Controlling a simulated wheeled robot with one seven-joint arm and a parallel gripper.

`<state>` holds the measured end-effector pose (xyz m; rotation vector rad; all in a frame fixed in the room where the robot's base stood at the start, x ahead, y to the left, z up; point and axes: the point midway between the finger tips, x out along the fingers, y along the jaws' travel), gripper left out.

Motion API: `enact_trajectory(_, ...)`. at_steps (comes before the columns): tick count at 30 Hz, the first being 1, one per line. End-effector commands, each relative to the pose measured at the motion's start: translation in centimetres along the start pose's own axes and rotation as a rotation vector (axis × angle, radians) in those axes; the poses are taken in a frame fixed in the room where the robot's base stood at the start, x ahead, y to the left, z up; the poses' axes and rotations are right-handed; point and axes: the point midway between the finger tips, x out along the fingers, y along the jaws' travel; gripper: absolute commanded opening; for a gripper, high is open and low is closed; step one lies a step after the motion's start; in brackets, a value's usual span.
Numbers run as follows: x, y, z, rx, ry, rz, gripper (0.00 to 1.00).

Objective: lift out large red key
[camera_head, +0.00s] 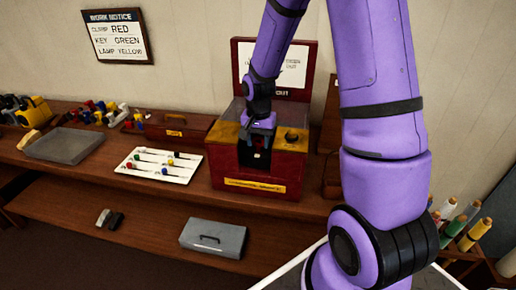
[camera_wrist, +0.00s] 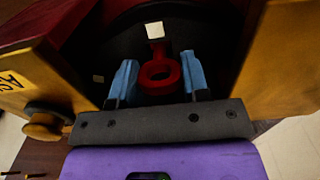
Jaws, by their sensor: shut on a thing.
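The large red key (camera_wrist: 159,88) shows in the wrist view as a red ring with a short stem, between the blue fingers of my gripper (camera_wrist: 159,72). My gripper is shut on it, inside the dark opening of a red and yellow box. In the head view my gripper (camera_head: 260,127) reaches down into the front opening of that box (camera_head: 265,187) on the bench. The key cannot be made out in the head view. Its lower end is hidden in both views.
Yellow box walls stand close on both sides of my gripper. A white tray (camera_head: 190,177) with several small coloured-headed pieces lies left of the box. A work notice (camera_head: 118,37) hangs on the wall.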

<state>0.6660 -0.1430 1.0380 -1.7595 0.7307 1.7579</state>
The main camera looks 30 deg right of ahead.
Motion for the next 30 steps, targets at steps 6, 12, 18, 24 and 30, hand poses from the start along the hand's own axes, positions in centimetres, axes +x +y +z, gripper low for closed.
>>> enact_trajectory(6, -1.0, 0.0, 0.0, 0.001, 0.001, -0.001, 0.22)
enact_trajectory(12, -1.8, 0.0, 0.0, 0.001, 0.0, -0.001, 0.22)
enact_trajectory(18, -2.7, 0.0, 0.0, 0.0, 0.0, 0.0, 0.22)
enact_trajectory(24, -3.5, 0.0, 0.0, 0.0, 0.001, -0.001, 0.22)
enact_trajectory(30, -4.1, 0.0, 0.0, 0.0, -0.001, 0.0, 0.22)
